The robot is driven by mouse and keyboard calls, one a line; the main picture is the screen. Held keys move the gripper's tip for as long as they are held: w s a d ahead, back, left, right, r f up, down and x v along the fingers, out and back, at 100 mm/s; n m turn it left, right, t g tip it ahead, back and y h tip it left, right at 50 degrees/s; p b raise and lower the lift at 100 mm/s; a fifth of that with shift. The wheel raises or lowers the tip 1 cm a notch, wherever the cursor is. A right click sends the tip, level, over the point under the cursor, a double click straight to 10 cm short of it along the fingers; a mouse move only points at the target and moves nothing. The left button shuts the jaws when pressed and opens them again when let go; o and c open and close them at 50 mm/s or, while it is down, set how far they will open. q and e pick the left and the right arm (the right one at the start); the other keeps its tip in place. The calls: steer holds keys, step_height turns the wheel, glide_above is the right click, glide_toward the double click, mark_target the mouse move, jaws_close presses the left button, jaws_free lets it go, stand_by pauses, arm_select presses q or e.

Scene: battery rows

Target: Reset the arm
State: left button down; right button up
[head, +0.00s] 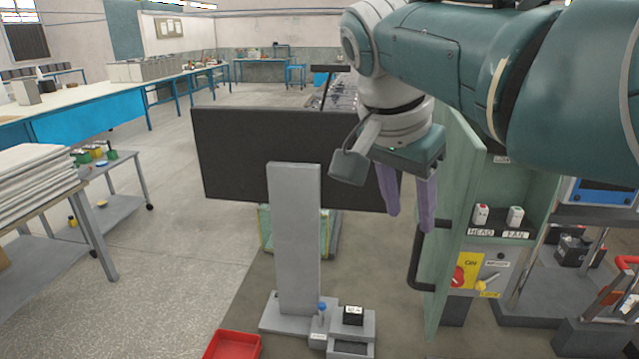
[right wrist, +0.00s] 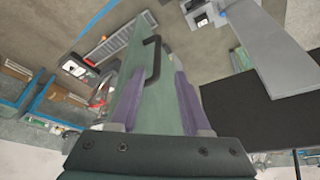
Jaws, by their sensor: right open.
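My right gripper (head: 408,200) hangs from the teal arm that comes in from the upper right in the head view. Its two purple fingers point down, are spread apart, and hold nothing. It is in front of the right end of a dark panel and left of the open green cabinet door (head: 452,200). The right wrist view shows the same fingers (right wrist: 158,100) apart, with the door (right wrist: 135,75) and its black handle (right wrist: 152,58) between and beyond them. My left gripper does not show in either view.
A grey post (head: 294,240) stands before the dark panel (head: 235,155). A red bin (head: 232,345) is at the bottom. Shelves (head: 95,200) stand left; open floor lies between.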

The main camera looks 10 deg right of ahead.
steer(key=s+d+f+n+y, duration=0.2)
steer(key=s+d+f+n, duration=0.25)
steer(key=s+f, duration=0.7)
steer(key=s+n, duration=0.4)
steer(key=s, duration=0.7)
steer(key=s+a+r+n+y, duration=0.2)
steer(key=s+r+n, duration=0.2)
steer(key=s, duration=0.4)
step_height(320, 180, up, 18)
steer(key=p, duration=1.8)
steer(key=shift+d+r+t, duration=0.15)
steer(key=shift+t, duration=0.25)
